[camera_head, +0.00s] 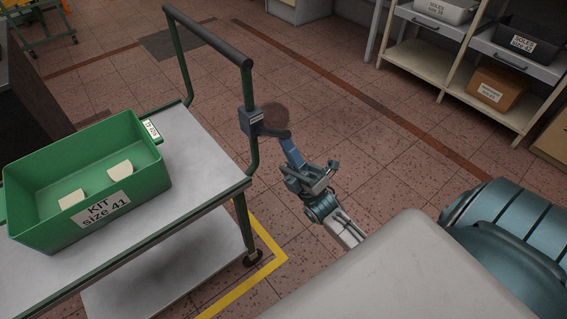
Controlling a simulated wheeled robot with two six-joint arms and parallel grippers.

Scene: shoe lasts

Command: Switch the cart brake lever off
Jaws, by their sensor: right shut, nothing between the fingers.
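The cart (190,150) stands at the left, with a green frame and a grey top. A small blue-grey brake box (250,121) with a white label is fixed to its handle post. A dark brake lever (274,133) sticks out from the box to the right, roughly level. My right gripper (288,143) is shut and empty, its blue fingers pointing up-left at the lever's outer end. The tips overlap or touch that end; I cannot tell which. The label is too small to read. My left gripper is not in view.
A green bin (150,185) labelled "KIT size 41" stands on the cart with pale blocks inside. The cart's front wheel (253,258) is beside a yellow floor line (275,240). Shelves with boxes (495,88) stand at the upper right. The tiled floor between is clear.

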